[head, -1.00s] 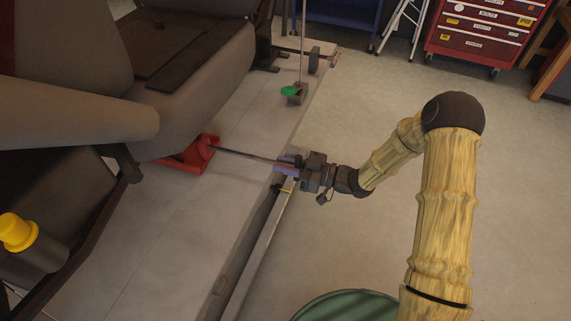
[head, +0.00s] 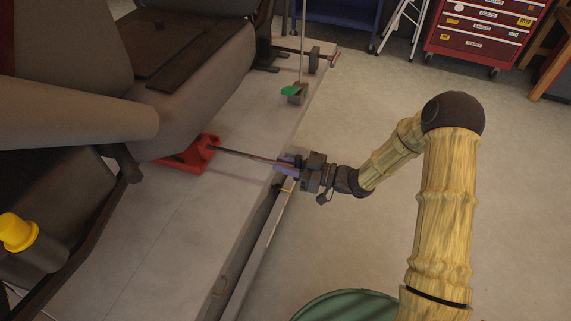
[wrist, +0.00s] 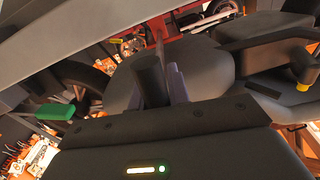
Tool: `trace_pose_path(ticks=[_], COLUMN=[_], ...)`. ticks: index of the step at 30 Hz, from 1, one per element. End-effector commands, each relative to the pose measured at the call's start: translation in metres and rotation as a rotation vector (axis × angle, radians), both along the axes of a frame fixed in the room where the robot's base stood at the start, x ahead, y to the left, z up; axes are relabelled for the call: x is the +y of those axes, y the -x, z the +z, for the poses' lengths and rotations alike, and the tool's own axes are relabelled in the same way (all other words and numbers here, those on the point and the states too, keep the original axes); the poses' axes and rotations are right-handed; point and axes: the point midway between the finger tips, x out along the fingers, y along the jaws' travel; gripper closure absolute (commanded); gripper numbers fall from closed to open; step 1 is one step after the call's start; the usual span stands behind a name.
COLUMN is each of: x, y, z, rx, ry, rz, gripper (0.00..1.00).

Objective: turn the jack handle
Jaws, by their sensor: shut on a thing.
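The jack handle (head: 245,155) is a thin dark rod that runs from the red jack (head: 190,158) out toward the platform's edge. The jack sits on the grey lift platform, partly under the large grey body above it. My gripper (head: 286,164) is shut on the outer end of the handle, just over the platform's edge. In the wrist view my gripper (wrist: 163,88) shows its fingers around the handle. The red jack (wrist: 180,48) is beyond them, partly hidden. The exact contact between fingers and rod is hard to make out.
The grey platform (head: 140,235) ends in a raised edge beside my gripper. A green-topped pedal (head: 291,91) with an upright rod stands farther back on it. A red tool cabinet (head: 484,35) stands at the back right. The floor (head: 355,105) between is clear.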

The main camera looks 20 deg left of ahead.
Motion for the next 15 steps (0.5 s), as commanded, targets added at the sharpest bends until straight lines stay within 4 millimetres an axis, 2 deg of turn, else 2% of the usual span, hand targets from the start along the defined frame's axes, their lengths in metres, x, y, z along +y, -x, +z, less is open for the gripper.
trace_pose_path(ticks=[7,8,15], x=[0.0001,0.0001,0.0001], y=[0.0010,0.0010,0.0005], z=[-0.0005,-0.0005,-0.0003], rx=[0.001,0.001,0.001], ry=[0.001,0.001,0.001], rz=[0.002,0.002,0.001], gripper=[1.00,0.76,0.30])
